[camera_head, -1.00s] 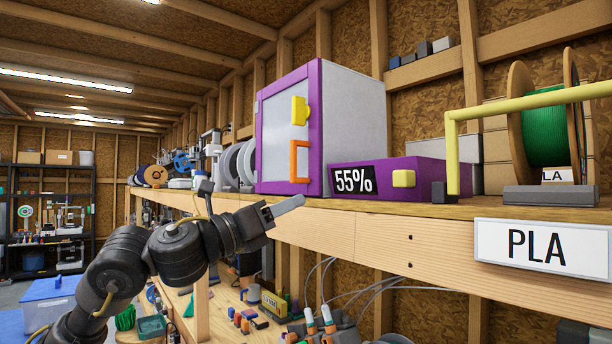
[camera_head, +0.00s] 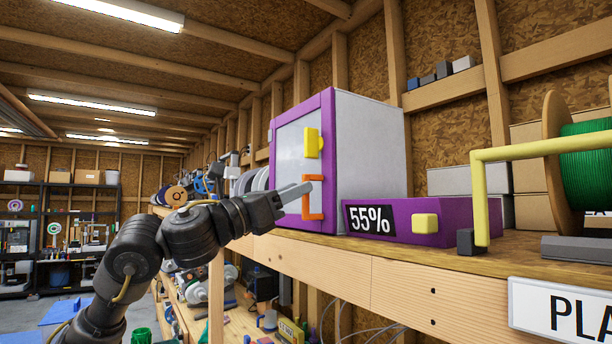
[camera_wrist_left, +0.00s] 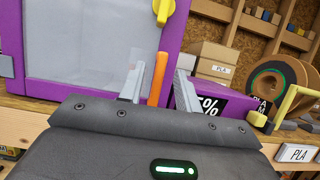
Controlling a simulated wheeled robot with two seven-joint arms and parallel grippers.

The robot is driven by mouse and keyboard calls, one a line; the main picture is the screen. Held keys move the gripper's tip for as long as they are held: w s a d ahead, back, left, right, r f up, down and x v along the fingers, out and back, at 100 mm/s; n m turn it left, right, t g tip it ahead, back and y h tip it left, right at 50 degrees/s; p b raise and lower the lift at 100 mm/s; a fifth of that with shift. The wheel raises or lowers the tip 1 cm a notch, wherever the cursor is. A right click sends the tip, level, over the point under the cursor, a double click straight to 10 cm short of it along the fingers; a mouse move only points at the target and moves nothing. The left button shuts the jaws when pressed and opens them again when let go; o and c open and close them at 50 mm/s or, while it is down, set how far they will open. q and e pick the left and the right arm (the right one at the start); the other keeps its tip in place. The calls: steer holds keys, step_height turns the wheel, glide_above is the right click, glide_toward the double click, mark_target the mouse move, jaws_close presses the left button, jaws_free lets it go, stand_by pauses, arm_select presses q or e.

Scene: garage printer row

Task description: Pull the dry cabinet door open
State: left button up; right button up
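The dry cabinet (camera_head: 368,150) is a white box with a purple frame, on the wooden shelf. Its door (camera_head: 291,150) has a pale panel, looks shut, and carries a yellow latch (camera_head: 313,142) above an orange handle (camera_head: 306,212). My left gripper (camera_head: 308,187) reaches the handle from the left in the head view. In the left wrist view, its two fingers (camera_wrist_left: 159,76) are apart, with the orange handle (camera_wrist_left: 158,82) between them. Slim gaps seem to show at both sides. My right gripper is in neither view.
A purple unit with a 55% display (camera_head: 371,219) and a yellow knob stands right of the cabinet on the shelf (camera_head: 410,262). A yellow bar (camera_head: 480,200) and a green filament spool (camera_head: 588,165) are farther right. Grey spools stand left behind the cabinet.

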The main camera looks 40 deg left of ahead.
arm_select(q)
steer(key=shift+p+x, duration=0.5)
steer(key=shift+x, duration=1.2)
jaws_close()
